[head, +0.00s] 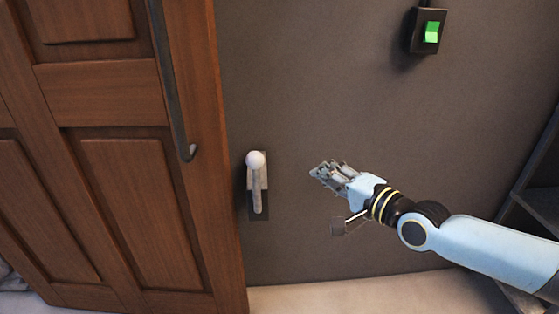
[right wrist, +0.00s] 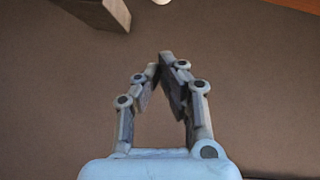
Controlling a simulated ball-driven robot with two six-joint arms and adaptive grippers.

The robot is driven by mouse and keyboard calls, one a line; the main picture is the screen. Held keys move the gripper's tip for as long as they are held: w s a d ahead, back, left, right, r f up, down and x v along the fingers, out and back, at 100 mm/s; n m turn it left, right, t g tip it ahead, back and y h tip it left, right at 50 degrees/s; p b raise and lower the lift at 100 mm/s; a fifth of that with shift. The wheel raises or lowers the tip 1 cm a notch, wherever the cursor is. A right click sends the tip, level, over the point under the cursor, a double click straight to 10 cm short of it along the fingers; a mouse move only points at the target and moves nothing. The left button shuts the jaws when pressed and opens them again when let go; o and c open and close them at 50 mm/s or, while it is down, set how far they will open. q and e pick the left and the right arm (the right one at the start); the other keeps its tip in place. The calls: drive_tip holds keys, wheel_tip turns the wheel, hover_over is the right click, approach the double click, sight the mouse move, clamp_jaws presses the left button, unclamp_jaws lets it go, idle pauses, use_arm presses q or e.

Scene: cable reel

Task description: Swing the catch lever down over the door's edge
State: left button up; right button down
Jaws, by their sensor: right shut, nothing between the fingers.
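The catch lever (head: 257,190) is on the grey wall just right of the door (head: 110,160). Its pale round knob (head: 255,160) is at the upper end, and a dark plate shows behind its lower part. The lever is apart from the door's edge (head: 228,200). My right gripper (head: 318,171) is to the right of the lever, not touching it. In the right wrist view its fingers (right wrist: 160,66) are closed together with nothing between them. A small pale round piece (right wrist: 163,2), probably the knob, shows at the top edge there. My left gripper is not in view.
A dark bar handle (head: 168,80) runs down the door. A switch box with a green rocker (head: 431,32) is on the wall at upper right. Dark shelving (head: 540,170) stands at the right edge. The wall between lever and gripper is clear.

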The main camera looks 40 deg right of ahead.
drive_tip(key=w+a+f+b, duration=0.1)
drive_tip(key=w+a+b, duration=0.2)
drive_tip(key=w, duration=0.9)
drive_tip(key=shift+w+a+f+b, duration=0.15)
drive_tip(key=shift+f+b, duration=0.25)
drive_tip(key=shift+b, duration=1.4)
